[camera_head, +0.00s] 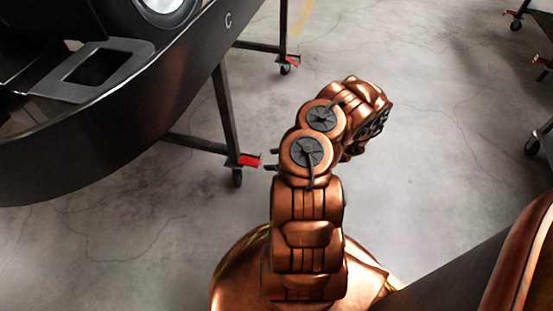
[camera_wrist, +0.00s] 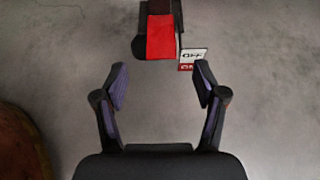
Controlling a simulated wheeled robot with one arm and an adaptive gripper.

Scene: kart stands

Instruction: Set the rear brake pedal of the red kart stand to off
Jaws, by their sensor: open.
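A red brake pedal (camera_head: 249,160) is on the caster at the near leg of the stand under the black kart. It also shows at the top of the wrist view (camera_wrist: 161,37), beside a small plate (camera_wrist: 194,57) with OFF in black on white and a partly visible red ON strip below. Whether the pedal is set on or off I cannot tell.
The black kart (camera_head: 110,130) overhangs the left side. Its stand's leg (camera_head: 226,108) rises just behind the pedal. A farther caster (camera_head: 288,64) also has a red pedal. Another stand's caster (camera_head: 531,146) is at the right edge. Grey floor (camera_head: 440,130) between the stands is clear.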

